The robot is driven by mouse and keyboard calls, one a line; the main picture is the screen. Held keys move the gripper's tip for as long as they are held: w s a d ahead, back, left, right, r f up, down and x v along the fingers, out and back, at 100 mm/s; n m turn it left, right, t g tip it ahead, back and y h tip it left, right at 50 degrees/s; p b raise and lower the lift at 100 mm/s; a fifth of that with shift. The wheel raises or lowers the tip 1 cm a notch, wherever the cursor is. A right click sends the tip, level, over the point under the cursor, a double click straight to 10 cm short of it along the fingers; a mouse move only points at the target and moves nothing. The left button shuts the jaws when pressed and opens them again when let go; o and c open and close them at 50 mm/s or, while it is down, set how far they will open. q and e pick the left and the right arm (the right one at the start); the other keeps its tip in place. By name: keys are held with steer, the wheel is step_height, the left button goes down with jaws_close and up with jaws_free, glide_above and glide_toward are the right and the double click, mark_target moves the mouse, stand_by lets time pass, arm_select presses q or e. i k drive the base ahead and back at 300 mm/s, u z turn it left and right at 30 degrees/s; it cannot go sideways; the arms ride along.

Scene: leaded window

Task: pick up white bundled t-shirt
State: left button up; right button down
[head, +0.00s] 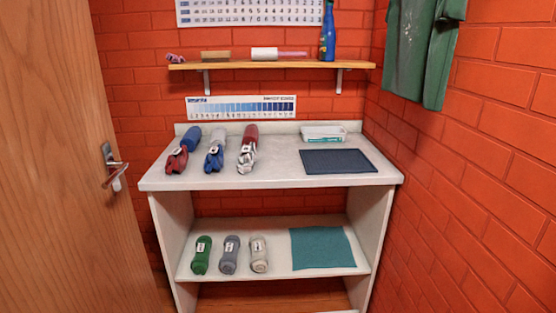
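A small off-white rolled bundle (258,257) with a pale label lies on the lower shelf of the white unit. It is the rightmost of three similar rolls, beside a grey roll (230,258) and a green roll (201,258). It looks like the white bundled t-shirt. A teal cloth or mat (322,248) lies to its right. Neither of my grippers shows in the head view.
The unit's white top (280,181) holds three larger two-coloured rolls (214,158), a dark blue mat (338,160) and a white container (324,132). A wooden door (60,180) stands at left. A wall shelf (230,65) hangs above; a green garment (420,50) hangs right.

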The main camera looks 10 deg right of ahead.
mark_target(248, 155)
steer(key=i, duration=1.3)
steer(key=u, duration=0.25)
